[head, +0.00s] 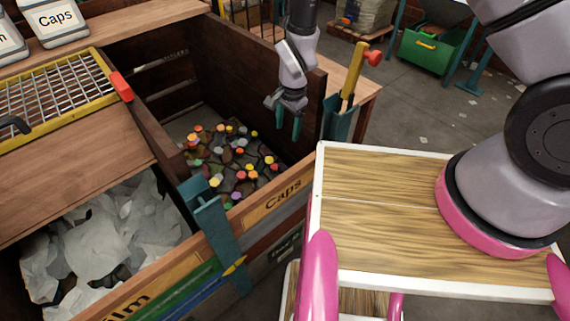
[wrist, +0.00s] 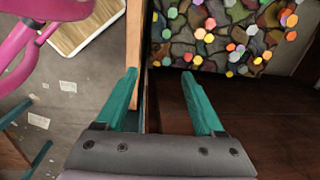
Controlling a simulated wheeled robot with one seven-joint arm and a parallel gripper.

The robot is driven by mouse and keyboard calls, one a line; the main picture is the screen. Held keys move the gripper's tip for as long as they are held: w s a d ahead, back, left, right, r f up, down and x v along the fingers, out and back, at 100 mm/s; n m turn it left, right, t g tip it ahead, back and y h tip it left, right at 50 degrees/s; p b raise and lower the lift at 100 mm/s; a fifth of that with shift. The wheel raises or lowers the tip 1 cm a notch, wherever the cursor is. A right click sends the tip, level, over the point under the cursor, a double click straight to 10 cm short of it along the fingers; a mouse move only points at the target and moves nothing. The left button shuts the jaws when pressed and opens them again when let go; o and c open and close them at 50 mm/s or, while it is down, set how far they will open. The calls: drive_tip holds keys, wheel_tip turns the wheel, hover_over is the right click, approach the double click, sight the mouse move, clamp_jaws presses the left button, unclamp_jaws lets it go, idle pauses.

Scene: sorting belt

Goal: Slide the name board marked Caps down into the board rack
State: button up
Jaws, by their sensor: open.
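A white board marked Caps (head: 57,20) stands tilted on the wooden ledge at the top left of the head view. A second white board (head: 8,42), cut off by the frame edge, is beside it. My gripper (head: 290,128) hangs fingers-down at the right side of the caps bin, well apart from the boards. It also shows in the wrist view (wrist: 160,88), with its two teal fingers apart and nothing between them. I cannot clearly make out the board rack.
The wooden bin (head: 245,75) holds loose coloured caps; its front label (head: 278,200) also reads Caps. A teal holder (head: 341,117) with a yellow, red-knobbed bar stands right of my gripper. A yellow-framed grate (head: 62,95) and a bin of film (head: 100,240) lie left.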

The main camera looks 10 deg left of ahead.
drive_tip(key=h, duration=0.1)
hover_over(285, 188)
drive_tip(key=w, duration=0.2)
drive_tip(key=shift+m, duration=0.3)
wheel_tip(285, 188, down, 11)
drive_tip(key=shift+s+a+f, duration=0.1)
wheel_tip(285, 188, down, 10)
drive_tip(key=shift+f, duration=0.2)
drive_tip(key=shift+c, duration=0.3)
clamp_jaws()
drive_tip(key=c, duration=0.9)
unclamp_jaws()
drive_tip(key=shift+c, duration=0.2)
clamp_jaws()
